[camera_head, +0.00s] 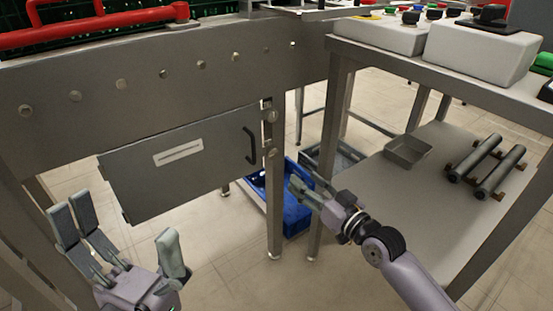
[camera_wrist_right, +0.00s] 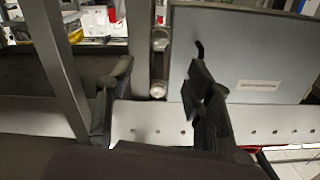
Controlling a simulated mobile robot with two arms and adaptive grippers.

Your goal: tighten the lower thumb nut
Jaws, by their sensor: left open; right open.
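The lower thumb nut (camera_head: 271,153) is a small pale round knob on the steel post beside the grey panel (camera_head: 190,165), just below the upper thumb nut (camera_head: 272,116). The right wrist view looks upside down; there the lower nut (camera_wrist_right: 160,40) shows above the upper nut (camera_wrist_right: 157,89) in the picture. My right gripper (camera_head: 305,186) is open and empty, apart from the nut and below it to the right in the head view. In the wrist view both nuts appear between its fingers (camera_wrist_right: 160,82). My left gripper (camera_head: 118,226) is open and empty at lower left.
The panel has a dark handle (camera_head: 249,145) close to the nuts. A blue crate (camera_head: 296,218) stands on the floor behind the post. At right, a steel table (camera_head: 345,95) carries control boxes; its lower shelf (camera_head: 375,200) holds a metal tray (camera_head: 408,151) and two cylinders (camera_head: 500,172).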

